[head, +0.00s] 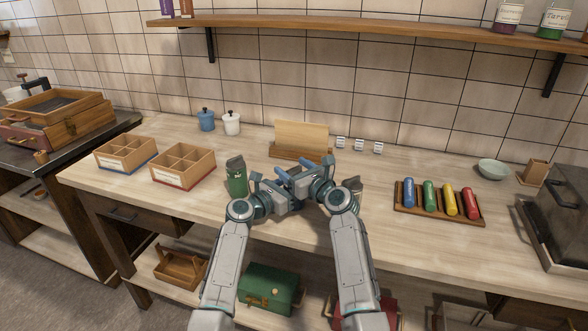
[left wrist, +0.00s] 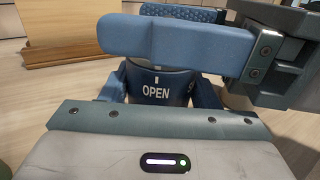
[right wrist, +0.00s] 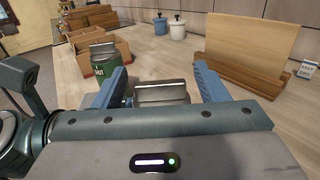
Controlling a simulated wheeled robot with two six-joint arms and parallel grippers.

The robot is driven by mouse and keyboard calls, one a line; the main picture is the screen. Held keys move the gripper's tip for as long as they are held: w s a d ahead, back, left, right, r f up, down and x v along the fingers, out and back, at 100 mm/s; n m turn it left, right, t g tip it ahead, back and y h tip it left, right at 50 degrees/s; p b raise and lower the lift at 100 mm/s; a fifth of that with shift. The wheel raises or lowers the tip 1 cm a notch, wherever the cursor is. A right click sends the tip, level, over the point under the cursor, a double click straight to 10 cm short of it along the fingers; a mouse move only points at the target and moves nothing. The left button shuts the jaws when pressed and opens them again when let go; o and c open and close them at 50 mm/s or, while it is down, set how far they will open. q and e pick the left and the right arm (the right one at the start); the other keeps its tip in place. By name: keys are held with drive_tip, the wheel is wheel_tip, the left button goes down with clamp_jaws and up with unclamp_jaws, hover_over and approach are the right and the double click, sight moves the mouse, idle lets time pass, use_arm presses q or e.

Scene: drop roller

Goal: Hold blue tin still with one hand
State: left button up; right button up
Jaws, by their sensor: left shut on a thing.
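The blue tin (left wrist: 155,90), marked OPEN, stands between the two fingers of my left gripper (left wrist: 160,80), which is shut on its sides. Its top is hidden in the left wrist view by a blue finger of my right gripper (right wrist: 162,84) that crosses in front. In the right wrist view the tin's grey lid (right wrist: 162,93) shows between the right fingers. These are apart on either side of it, with small gaps. In the head view both grippers meet over the middle of the counter and mostly hide the tin.
A green tin (head: 236,180) stands just left of my left gripper. Behind are a wooden board on a stand (head: 301,138) and small white blocks (head: 359,145). Divided boxes (head: 183,166) stand left; a tray of coloured rollers (head: 437,213) lies right.

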drive_tip(key=c, duration=0.9)
drive_tip(key=shift+n+g+y, duration=0.8)
drive_tip(key=shift+y, duration=0.2)
drive_tip(key=o, duration=1)
wheel_tip(320, 180, up, 10)
